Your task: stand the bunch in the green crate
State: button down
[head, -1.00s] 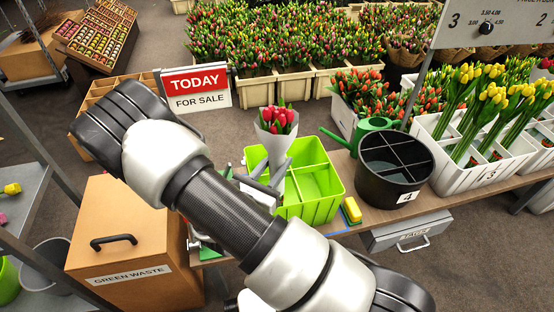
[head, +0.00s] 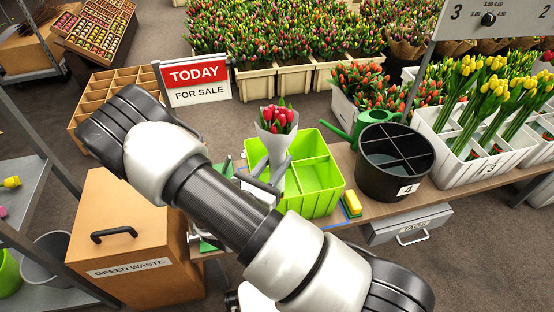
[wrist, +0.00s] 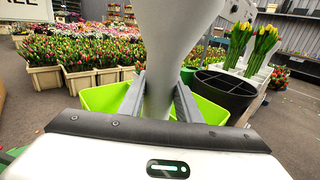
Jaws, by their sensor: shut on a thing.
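The bunch (head: 278,138) is red tulips in a pale paper wrap, upright, flowers at the top. In the head view it stands over the left part of the green crate (head: 322,193), which has compartments. My gripper (head: 262,188) is shut on the wrap; in the wrist view its two fingers (wrist: 158,100) lie either side of the pale wrap (wrist: 168,62). The green crate also shows in the wrist view (wrist: 103,98), behind the fingers. The lower end of the wrap is hidden by my arm and gripper, so I cannot tell whether it touches the crate floor.
A black divided bucket (head: 392,175) marked 4 stands right of the crate, with a green watering can (head: 352,132) behind it. A yellow sponge (head: 352,204) lies at the crate's right. The sign (head: 197,82) stands behind my arm. The green waste box (head: 125,245) is at the left.

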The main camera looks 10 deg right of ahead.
jog(key=shift+f, duration=0.4)
jog(key=c, duration=0.6)
grip_release()
jog(key=p+v, duration=0.2)
jog(key=v, duration=1.5)
jog(key=shift+s+a+p, duration=0.15)
jog(key=shift+a+p, duration=0.05)
jog(key=shift+p, duration=0.2)
